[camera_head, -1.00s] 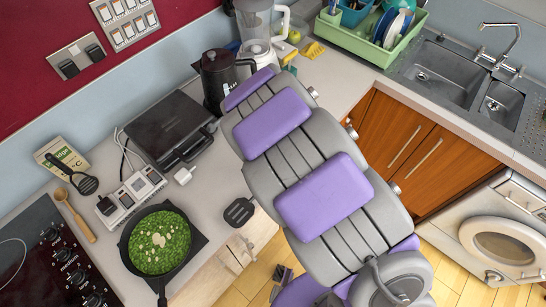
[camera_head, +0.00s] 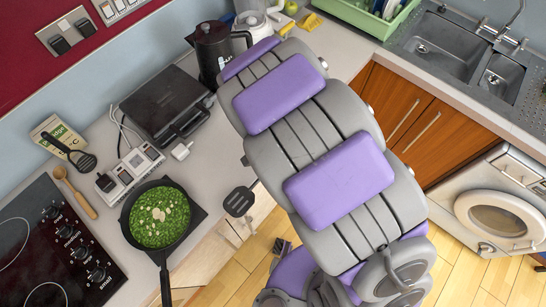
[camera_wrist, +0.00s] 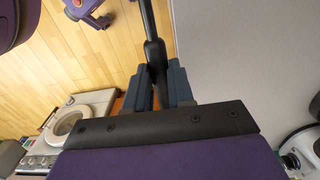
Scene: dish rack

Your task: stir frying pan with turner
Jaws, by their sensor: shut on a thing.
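The black frying pan (camera_head: 130,236) stands on the counter at the lower left of the head view. It holds chopped green food with pale pieces on top. The turner (camera_head: 239,201) has a dark slotted head, which shows to the right of the pan, apart from it, near the counter's front edge. Its handle is hidden behind my arm in that view. In the wrist view my gripper (camera_wrist: 158,88) is shut on the turner's black handle (camera_wrist: 153,50), which runs up out of the picture. My arm hides most of the gripper in the head view.
A black hob (camera_head: 45,250) is left of the pan. A wooden spoon (camera_head: 75,192), a white device (camera_head: 130,170), a black grill (camera_head: 163,112) and a dark kettle (camera_head: 213,52) stand or lie along the counter. A sink (camera_head: 450,45) is at the upper right.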

